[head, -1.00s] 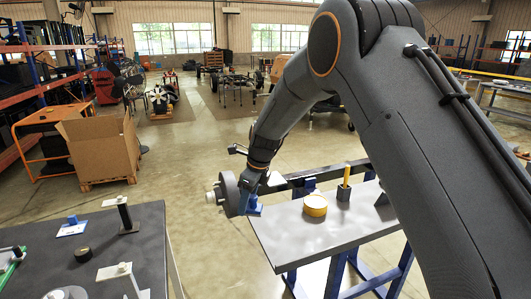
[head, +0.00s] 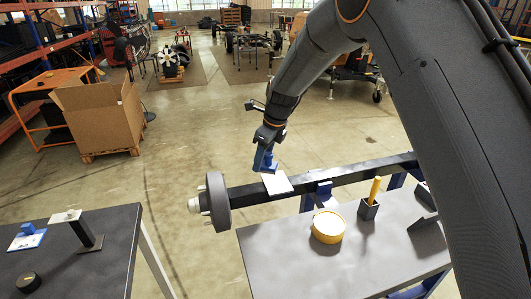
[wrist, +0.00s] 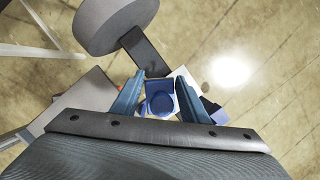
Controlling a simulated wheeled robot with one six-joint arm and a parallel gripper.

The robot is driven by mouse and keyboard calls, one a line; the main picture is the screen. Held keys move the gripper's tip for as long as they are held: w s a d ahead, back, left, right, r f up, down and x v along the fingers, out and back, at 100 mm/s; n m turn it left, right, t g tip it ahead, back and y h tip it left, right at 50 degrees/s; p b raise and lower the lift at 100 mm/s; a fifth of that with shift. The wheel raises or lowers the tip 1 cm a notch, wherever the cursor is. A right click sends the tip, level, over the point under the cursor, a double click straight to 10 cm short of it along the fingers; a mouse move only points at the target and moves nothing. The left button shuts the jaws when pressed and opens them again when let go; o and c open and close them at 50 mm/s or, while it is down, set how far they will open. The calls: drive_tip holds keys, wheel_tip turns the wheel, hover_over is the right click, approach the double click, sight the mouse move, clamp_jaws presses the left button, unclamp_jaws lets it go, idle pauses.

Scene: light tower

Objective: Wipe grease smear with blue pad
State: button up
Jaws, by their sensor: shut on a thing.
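My gripper (head: 265,158) is shut on a blue piece, which I take for the blue pad (wrist: 160,100). In the wrist view the pad sits between the two fingers, with a round knob facing the camera. In the head view the fingers mostly hide it. A flat white plate (head: 277,184) lies just below the gripper, across the dark beam (head: 330,180). I cannot tell whether the pad touches the plate or is joined to it. I cannot make out a grease smear.
A grey hub wheel (head: 218,203) is on the beam's left end. The grey bench (head: 290,265) carries a yellow round tin (head: 328,226) and a dark holder (head: 368,210) with a yellow stick. A dark table (head: 85,270) at left bears another blue-topped piece (head: 27,232).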

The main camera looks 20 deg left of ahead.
drive_tip(key=shift+f+b, duration=2.2)
drive_tip(key=shift+f, duration=0.75)
drive_tip(key=shift+s+f, duration=0.1)
drive_tip(key=shift+f, duration=0.85)
